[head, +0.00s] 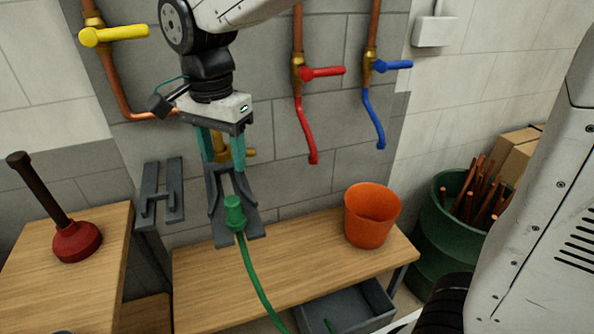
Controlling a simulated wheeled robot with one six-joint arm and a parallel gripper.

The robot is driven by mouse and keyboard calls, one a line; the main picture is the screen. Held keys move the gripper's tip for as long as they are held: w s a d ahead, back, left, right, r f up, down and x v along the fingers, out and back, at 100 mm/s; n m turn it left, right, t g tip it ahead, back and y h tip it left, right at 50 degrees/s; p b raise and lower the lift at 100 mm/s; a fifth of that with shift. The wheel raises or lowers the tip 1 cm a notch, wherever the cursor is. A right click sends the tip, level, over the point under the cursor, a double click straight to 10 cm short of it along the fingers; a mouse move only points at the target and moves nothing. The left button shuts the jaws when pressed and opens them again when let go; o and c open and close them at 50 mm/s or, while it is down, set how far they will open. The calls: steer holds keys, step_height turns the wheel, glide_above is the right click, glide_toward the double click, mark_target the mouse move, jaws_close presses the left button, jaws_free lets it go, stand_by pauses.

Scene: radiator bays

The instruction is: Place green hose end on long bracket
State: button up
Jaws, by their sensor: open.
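The green hose end (234,211) sits upright at the front of a grey forked bracket (217,228), which reaches farther out than the other bracket and appears to be the long one. The hose end seems to rest between its prongs. The green hose (255,275) hangs from it and curves down past the bench front. My gripper (222,168) is above and behind the hose end. Its two teal fingers are apart, with nothing held between them. A second grey bracket (147,193) is on the wall to the left, empty.
A brass fitting (220,150) is partly hidden behind my fingers. Red (320,72) and blue (390,65) valves hang right, a yellow valve (115,35) left. An orange bucket (370,218) stands on the bench (290,265). A plunger (77,242) stands left, a green barrel (440,240) right.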

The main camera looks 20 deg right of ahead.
steer(key=s+d+f+n+t, duration=0.1)
steer(key=s+d+n, duration=0.8)
steer(key=s+d, duration=1)
steer(key=shift+s+d+f, duration=0.15)
steer(key=shift+s+d, duration=0.1)
steer(key=shift+d, duration=0.6)
